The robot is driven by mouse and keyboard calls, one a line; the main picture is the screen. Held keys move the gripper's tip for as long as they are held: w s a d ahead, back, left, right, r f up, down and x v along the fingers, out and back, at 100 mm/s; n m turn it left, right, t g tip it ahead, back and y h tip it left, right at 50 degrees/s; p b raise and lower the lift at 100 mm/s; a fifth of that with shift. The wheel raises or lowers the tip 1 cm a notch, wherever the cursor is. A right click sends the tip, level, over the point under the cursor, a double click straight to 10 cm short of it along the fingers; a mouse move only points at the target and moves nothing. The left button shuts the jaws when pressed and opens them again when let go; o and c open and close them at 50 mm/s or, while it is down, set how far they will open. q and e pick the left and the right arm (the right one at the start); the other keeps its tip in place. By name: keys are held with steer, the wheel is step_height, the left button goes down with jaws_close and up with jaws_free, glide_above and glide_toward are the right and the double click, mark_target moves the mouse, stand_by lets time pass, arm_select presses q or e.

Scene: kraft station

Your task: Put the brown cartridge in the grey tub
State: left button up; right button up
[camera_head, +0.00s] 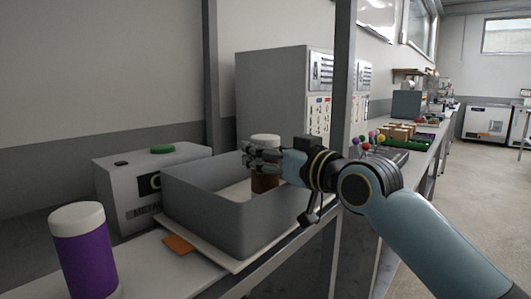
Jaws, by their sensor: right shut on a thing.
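The brown cartridge (264,183) has a pale top and stands upright at the grey tub. My right gripper (262,160) reaches in from the right and is shut on the cartridge, with its fingers across the upper part. The grey tub (224,220) is an open rectangular box on a pale board. The cartridge shows over the tub's opening, near its right side; its lower end is hidden behind the tub's front wall, so I cannot tell if it touches the floor. My left gripper is not in view.
A purple cylinder with a white cap (84,255) stands at the front left. A grey box with a green button (130,185) is behind the tub's left side. A small orange piece (178,245) lies before the tub. A dark post (343,110) rises behind my right arm.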

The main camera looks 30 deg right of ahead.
steer(key=shift+f, duration=0.65)
steer(key=o, duration=1.3)
steer(key=shift+s+f, duration=0.15)
steer(key=shift+f, duration=0.05)
steer(key=shift+o, duration=0.2)
steer(key=shift+r, duration=0.8)
steer(key=p+v, duration=0.5)
steer(key=v, duration=0.6)
steer(key=shift+s, duration=0.35)
steer(key=shift+r, duration=0.1)
